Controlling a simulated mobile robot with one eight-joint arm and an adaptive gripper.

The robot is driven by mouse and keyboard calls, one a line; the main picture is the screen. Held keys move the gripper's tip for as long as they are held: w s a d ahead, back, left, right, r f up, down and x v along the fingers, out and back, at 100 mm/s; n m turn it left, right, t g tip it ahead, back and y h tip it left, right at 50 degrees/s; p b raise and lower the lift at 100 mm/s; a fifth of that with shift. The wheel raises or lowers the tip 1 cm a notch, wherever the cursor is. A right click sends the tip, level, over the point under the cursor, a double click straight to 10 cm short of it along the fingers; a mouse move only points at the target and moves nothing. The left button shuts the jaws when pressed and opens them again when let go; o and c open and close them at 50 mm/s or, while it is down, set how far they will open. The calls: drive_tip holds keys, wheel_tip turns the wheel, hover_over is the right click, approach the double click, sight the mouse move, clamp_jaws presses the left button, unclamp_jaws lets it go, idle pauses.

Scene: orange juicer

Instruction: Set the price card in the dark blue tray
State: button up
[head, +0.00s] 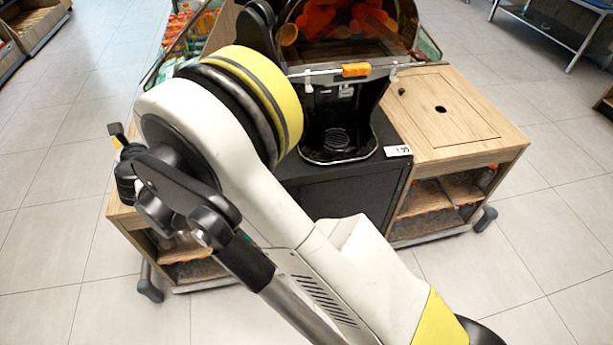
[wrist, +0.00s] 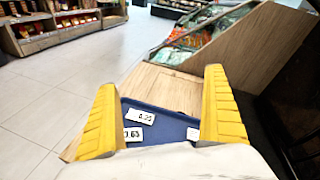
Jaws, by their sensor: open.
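The dark blue tray (wrist: 166,124) lies on a wooden top, seen between and beyond the fingers in the wrist view. Several white price cards show at it: one (wrist: 145,116) near its middle, one (wrist: 133,134) at the left, and part of another (wrist: 193,133) by the right finger. I cannot tell whether they all lie flat in the tray. A further price card (head: 398,150) sits on the black counter's front right edge in the head view. My gripper (wrist: 162,98) is open, its yellow fingers wide apart with nothing clearly held. My arm hides the tray in the head view.
The juicer (head: 340,115) stands in the middle of the black cabinet. A wooden top (head: 445,108) with a dark hole is at the right. A sloped display case (wrist: 215,25) stands beyond the tray. Shop shelves (wrist: 60,20) are farther back; the tiled floor at left is clear.

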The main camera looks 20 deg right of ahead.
drive_tip(key=d+r+n+t+y, duration=0.1)
drive_tip(key=d+r+n, duration=0.2)
drive_tip(key=r, duration=0.4)
drive_tip(key=d+r+n+t+y, duration=0.15)
drive_tip(key=d+r+n, duration=0.25)
drive_tip(key=r, duration=0.4)
drive_tip(key=s+d+r+n+g+y, duration=0.3)
drive_tip(key=s+d+r+n, duration=0.5)
drive_tip(key=n, duration=0.3)
drive_tip(key=s+d+f+n+g+h, duration=0.3)
drive_tip(key=s+d+f+n, duration=0.3)
drive_tip(key=s+d+f, duration=0.3)
drive_tip(key=s+d+f+n+g+h, duration=0.4)
drive_tip(key=s+d+f, duration=0.5)
drive_tip(key=s+d, duration=0.8)
drive_tip(key=shift+s+d+n+g, duration=0.25)
drive_tip(key=shift+s+n+g, duration=0.3)
drive_tip(key=shift+s+n, duration=0.6)
